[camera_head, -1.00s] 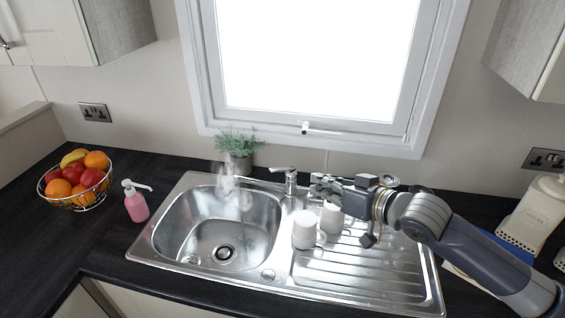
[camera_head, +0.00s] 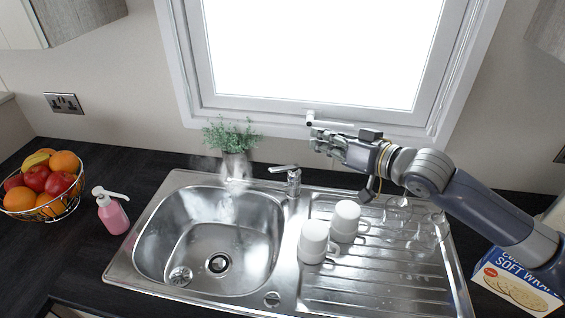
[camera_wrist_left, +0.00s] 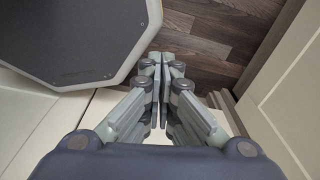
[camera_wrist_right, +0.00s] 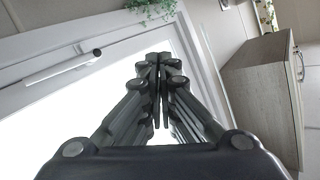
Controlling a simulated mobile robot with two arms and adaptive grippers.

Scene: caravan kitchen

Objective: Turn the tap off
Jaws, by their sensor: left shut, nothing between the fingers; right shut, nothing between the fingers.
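The chrome tap (camera_head: 292,180) stands at the back rim of the sink, between the bowl and the drainer, with its lever (camera_head: 283,168) pointing left. Steam or spray shows over the sink bowl (camera_head: 185,240), near the end of the spout. My right gripper (camera_head: 318,138) is shut and empty, raised above and to the right of the tap, in front of the window's lower frame. It also shows shut in the right wrist view (camera_wrist_right: 158,60). My left gripper (camera_wrist_left: 167,60) is shut and empty, low over the wooden floor near cabinet fronts; the head view does not show it.
Two white mugs (camera_head: 314,240) (camera_head: 346,218) and clear glasses (camera_head: 425,228) stand on the drainer. A plant (camera_head: 234,150) is behind the bowl. Left are a pink soap bottle (camera_head: 112,214) and a fruit bowl (camera_head: 60,205). A wrap box (camera_head: 515,280) is at right. The window handle (camera_head: 330,123) juts out nearby.

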